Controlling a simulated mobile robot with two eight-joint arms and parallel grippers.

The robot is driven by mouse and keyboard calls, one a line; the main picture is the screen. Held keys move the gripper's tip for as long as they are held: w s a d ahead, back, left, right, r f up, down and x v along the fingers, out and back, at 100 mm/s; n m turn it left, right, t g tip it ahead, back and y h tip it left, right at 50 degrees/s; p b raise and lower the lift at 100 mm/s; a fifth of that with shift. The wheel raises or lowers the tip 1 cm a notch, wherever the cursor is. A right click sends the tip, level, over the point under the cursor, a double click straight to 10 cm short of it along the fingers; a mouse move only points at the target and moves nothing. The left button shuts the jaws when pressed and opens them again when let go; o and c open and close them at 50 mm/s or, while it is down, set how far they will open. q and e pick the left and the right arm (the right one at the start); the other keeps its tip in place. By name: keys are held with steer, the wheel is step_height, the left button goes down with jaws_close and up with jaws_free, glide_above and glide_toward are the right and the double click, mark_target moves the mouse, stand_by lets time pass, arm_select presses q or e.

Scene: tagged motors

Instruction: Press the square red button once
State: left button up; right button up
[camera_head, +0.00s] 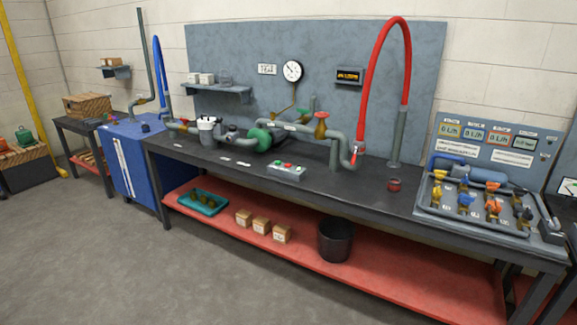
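A light grey control box (286,172) lies on the dark workbench (240,170), near the front edge and left of the bent pipe. Small red and green buttons sit on its top. A red button (288,165) shows near the middle of the box. The buttons are too small to tell for sure which are square. Neither of my grippers is in view, and nothing touches the box.
Grey-green pipes with a green pump (259,139) stand behind the box. A red hose (372,75) arches at right. A small red round item (394,184) stands on the bench. A valve tray (478,222) is at far right. The floor in front is clear.

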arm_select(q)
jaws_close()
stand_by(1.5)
